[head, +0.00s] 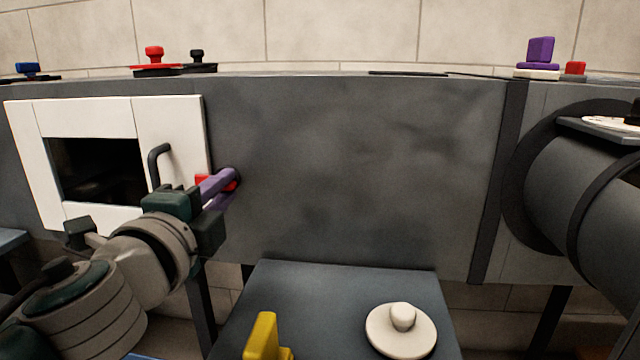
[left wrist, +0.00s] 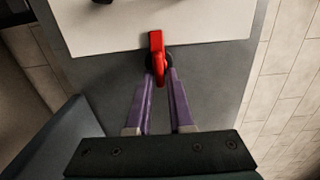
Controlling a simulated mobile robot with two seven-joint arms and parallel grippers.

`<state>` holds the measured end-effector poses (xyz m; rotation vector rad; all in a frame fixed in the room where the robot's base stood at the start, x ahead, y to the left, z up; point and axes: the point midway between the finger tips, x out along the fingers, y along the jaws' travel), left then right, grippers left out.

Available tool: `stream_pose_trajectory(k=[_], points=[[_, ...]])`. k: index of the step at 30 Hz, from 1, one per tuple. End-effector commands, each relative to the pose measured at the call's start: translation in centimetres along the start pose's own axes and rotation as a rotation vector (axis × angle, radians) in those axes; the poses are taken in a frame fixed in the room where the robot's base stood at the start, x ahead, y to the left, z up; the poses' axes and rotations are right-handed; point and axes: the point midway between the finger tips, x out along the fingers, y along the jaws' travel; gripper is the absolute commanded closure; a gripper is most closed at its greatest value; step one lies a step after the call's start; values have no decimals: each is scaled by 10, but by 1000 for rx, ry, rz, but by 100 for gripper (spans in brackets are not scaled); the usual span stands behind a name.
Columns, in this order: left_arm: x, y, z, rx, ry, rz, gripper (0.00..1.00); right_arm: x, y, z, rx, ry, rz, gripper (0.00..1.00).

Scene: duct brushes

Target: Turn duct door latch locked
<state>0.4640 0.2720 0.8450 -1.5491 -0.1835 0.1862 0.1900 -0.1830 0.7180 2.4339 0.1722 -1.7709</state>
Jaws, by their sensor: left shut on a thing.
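The duct door (head: 171,135) is a white panel with a dark window and a dark curved handle (head: 156,163), at the left of the grey duct. The red latch (head: 202,180) sits at the door's right edge, partly hidden by my left gripper (head: 226,181). In the left wrist view the red latch (left wrist: 156,44) reaches onto the white door panel (left wrist: 200,22). The purple fingers of my left gripper (left wrist: 160,80) are shut on the latch's lower end. My right gripper is not in view.
A table (head: 340,283) below the duct holds a white round knobbed piece (head: 400,330) and a yellow piece (head: 264,338). Red, black, blue and purple knobbed pieces stand on the duct's top. A large round pipe (head: 585,190) projects at the right.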

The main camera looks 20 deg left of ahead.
Motion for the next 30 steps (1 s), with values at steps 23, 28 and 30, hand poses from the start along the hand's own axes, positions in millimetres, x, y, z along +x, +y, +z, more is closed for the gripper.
stream_pose_trajectory(k=[23, 28, 30], points=[[-1, 0, 0, 1, 0, 0, 56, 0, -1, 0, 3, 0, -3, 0], [-14, 1, 0, 0, 1, 2, 56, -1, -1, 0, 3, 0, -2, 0], [-26, 1, 0, 1, 0, 3, 56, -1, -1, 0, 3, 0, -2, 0]])
